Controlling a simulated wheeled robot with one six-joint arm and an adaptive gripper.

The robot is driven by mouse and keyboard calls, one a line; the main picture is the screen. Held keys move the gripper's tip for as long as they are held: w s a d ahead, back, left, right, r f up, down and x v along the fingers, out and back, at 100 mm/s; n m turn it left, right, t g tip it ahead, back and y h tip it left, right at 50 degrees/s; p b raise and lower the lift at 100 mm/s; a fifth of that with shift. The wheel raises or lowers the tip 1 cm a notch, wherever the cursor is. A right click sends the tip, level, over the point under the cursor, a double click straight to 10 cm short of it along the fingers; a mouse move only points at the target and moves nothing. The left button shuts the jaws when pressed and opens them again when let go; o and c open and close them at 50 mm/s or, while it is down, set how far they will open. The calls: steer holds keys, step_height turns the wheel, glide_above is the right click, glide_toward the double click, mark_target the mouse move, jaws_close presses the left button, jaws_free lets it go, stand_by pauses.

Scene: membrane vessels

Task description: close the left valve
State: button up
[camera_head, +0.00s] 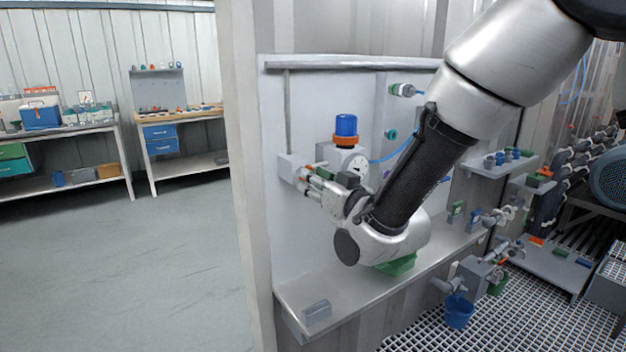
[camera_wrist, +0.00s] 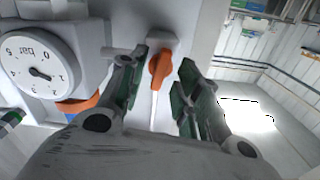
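An orange valve handle (camera_wrist: 161,68) sits on a grey block (camera_wrist: 164,45) in the wrist view. It lies between the two dark green finger pads of my gripper (camera_wrist: 162,80), with a visible gap on the right side. My gripper is open around the handle and not closed on it. In the head view my gripper (camera_head: 312,178) is at the left end of the wall panel, beside the small grey valve block (camera_head: 288,166). The fingers largely hide the handle there.
A pressure gauge (camera_wrist: 38,68) stands close left of my gripper in the wrist view. In the head view a blue-capped unit (camera_head: 346,126) is above it. A shelf (camera_head: 350,284) with a small grey block (camera_head: 317,312) lies below. Open floor (camera_head: 110,265) is to the left.

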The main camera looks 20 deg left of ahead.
steer(key=shift+w+a, duration=0.4)
steer(key=shift+a, duration=0.05)
steer(key=shift+c, duration=0.5)
jaws_close()
